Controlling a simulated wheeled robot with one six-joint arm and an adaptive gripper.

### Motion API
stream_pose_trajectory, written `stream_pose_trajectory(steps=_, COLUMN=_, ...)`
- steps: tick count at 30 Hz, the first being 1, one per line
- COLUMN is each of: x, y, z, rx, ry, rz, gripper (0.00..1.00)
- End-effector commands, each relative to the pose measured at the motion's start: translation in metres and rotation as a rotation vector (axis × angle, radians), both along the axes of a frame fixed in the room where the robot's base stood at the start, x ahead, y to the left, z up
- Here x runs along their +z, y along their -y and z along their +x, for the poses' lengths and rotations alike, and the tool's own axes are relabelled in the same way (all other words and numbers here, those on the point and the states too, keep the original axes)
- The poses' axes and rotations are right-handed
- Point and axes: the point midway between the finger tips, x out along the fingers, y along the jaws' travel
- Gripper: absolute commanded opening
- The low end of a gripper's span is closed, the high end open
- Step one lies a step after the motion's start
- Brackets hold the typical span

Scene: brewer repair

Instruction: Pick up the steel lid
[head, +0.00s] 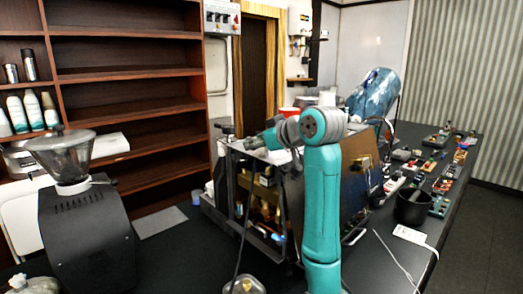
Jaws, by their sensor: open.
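I cannot pick out the steel lid with certainty. A round metal piece with a brass-coloured top (243,286) shows at the bottom edge, partly cut off, and may be it. Another round, pale metal piece (33,286) is cut off at the bottom left corner. My teal arm rises in the middle and bends at the top towards the left. My gripper (252,143) is at its far end, above the opened brewer (343,200), small and partly hidden by the wrist. It is open, and I see nothing held in it. It is well apart from both round pieces.
A black grinder with a clear hopper (62,157) stands at the left. A blue water jug (373,93) is behind my arm. A black cup (411,206) and several small parts (440,185) lie on the right bench. A dark cable hangs before the brewer.

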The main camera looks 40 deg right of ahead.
Motion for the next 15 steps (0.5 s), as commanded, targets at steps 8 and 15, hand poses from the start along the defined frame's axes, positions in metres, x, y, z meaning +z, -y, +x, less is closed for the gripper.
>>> stream_pose_trajectory(steps=8, x=-0.0011, y=0.0003, z=0.0027, rx=-0.001, ry=0.000, rz=-0.001, gripper=0.41)
stream_pose_trajectory(steps=15, x=-0.0009, y=0.0002, z=0.0025, rx=0.000, ry=0.000, rz=-0.001, gripper=0.00)
